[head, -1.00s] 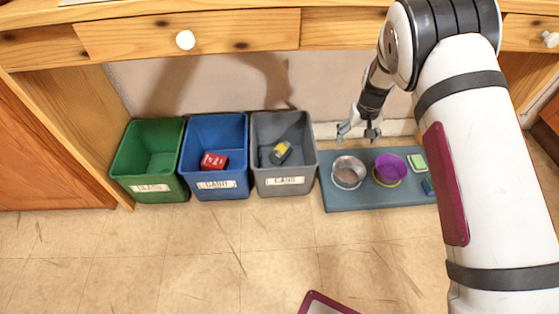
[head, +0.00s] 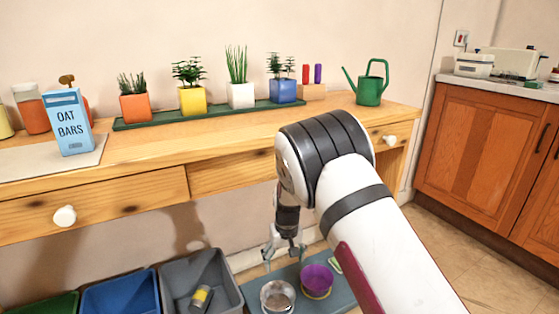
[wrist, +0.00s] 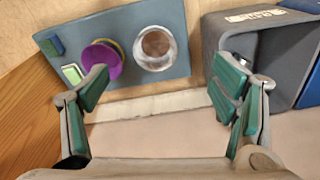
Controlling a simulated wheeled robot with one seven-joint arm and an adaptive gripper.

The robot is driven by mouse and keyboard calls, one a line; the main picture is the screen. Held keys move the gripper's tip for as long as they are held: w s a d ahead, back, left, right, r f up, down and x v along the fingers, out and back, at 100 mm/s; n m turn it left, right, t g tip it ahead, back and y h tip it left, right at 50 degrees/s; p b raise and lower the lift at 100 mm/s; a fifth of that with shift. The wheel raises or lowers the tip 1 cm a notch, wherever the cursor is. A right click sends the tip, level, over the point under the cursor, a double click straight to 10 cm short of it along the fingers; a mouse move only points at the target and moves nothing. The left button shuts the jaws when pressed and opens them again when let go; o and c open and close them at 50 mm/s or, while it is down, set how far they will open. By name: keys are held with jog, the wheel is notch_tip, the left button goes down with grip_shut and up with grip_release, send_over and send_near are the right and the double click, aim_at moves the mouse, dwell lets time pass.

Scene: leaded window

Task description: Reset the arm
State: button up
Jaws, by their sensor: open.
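My gripper (head: 284,254) hangs below the wooden counter, pointing down, near the back edge of the blue-grey mat (head: 343,292). In the wrist view my gripper (wrist: 165,90) has its two green-padded fingers spread wide with nothing between them. Past the fingers lie the mat (wrist: 186,62), a metal bowl (wrist: 155,48) and a purple bowl (wrist: 104,58). The grey bin (wrist: 214,38) is beside the right finger in that view. My upper arm covers part of the mat's right side in the head view.
The counter (head: 230,140) above holds potted plants, a green watering can (head: 370,88) and an oat bars box (head: 70,122). The grey bin (head: 228,288) holds a yellow-and-dark can (head: 201,297). Blue (head: 120,296) and green (head: 50,306) bins stand to the left.

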jog(key=s+d+r+m, duration=0.1)
jog(key=s+d+r, duration=0.4)
jog(key=r, duration=0.4)
jog(key=s+d+r+y, duration=0.1)
jog(key=s+d+r, duration=0.3)
jog(key=s+r, duration=0.5)
jog(key=s+d+r+m, duration=0.1)
jog(key=s+d+r, duration=0.35)
jog(key=r, duration=0.55)
jog(key=s+d+r+m, duration=0.1)
jog(key=s+d, duration=0.2)
jog(key=s, duration=0.7)
jog(key=s+d+r+g+h, duration=0.1)
jog(key=s+d, duration=0.2)
jog(key=s, duration=0.6)
jog(key=s+d+r+m, duration=0.1)
jog(key=s+d, duration=0.2)
jog(key=s, duration=0.7)
notch_tip(320, 180, up, 37)
jog(key=t+p, duration=0.4)
jog(key=p, duration=3.1)
jog(key=shift+p, duration=0.35)
jog(key=shift+a+r, duration=0.1)
jog(key=shift+a, duration=0.05)
